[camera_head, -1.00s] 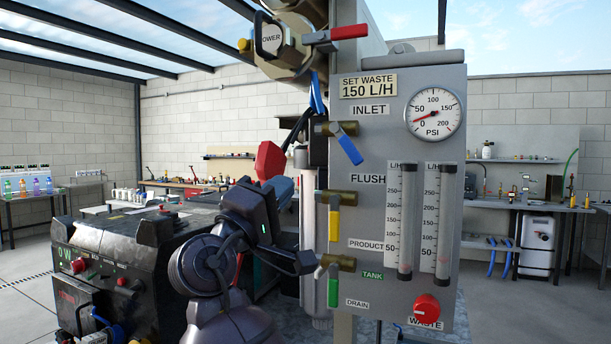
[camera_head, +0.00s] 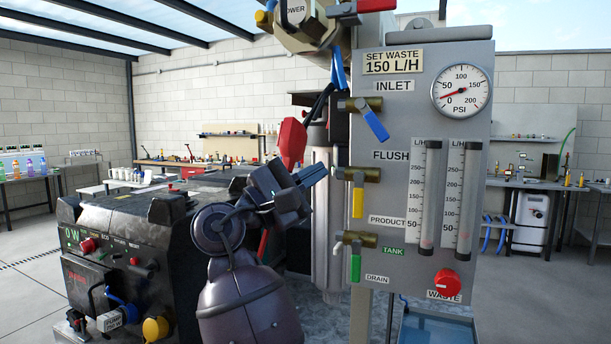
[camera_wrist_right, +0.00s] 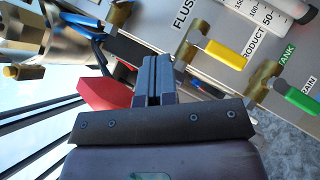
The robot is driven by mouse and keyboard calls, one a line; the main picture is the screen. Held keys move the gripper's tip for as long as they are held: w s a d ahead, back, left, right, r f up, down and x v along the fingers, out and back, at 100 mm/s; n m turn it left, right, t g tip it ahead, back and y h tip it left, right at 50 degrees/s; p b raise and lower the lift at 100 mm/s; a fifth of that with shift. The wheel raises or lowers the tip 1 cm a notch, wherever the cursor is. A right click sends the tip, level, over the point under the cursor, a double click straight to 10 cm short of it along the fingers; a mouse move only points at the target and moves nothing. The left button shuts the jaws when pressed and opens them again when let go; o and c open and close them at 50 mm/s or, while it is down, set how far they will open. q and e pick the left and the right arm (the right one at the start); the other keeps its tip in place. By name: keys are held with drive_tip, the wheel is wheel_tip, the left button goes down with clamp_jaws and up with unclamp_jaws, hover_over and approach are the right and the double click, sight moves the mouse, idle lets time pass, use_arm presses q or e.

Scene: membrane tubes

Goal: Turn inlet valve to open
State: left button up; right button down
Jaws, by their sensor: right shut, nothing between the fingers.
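The inlet valve has a brass body (camera_head: 360,104) and a blue handle (camera_head: 375,124). It sits below the INLET label on the grey panel (camera_head: 460,100), and the handle slants down to the right. My right gripper (camera_head: 316,172) is shut and empty. In the head view its fingers point toward the panel, left of and below the inlet valve and apart from it. The wrist view shows the closed fingers (camera_wrist_right: 154,72) too, with a brass valve body at the top edge; I cannot tell if it is the inlet valve. My left gripper is not in view.
A yellow flush handle (camera_head: 358,202) and a green handle (camera_head: 355,268) hang below the inlet valve. A red part (camera_head: 291,142) stands above the gripper, near blue and black hoses. The pressure gauge (camera_head: 461,91) reads near zero. A red waste knob (camera_head: 446,282) is low on the panel.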

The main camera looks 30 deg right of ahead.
sight(376, 135)
drive_tip(key=shift+s+d+r+p, duration=0.4)
drive_tip(key=shift+d+r, duration=0.4)
drive_tip(key=shift+d, duration=0.4)
drive_tip(key=shift+s+d+r+p, duration=0.35)
drive_tip(key=shift+d+r, duration=0.4)
drive_tip(key=shift+d, duration=0.5)
drive_tip(key=shift+s+d+r+p, duration=0.35)
drive_tip(key=shift+d+r, duration=0.45)
drive_tip(key=shift+d, duration=0.4)
drive_tip(key=shift+s+d+n+t+h+p, duration=0.2)
drive_tip(key=shift+n+t+h+p, duration=0.15)
drive_tip(key=shift+n, duration=0.25)
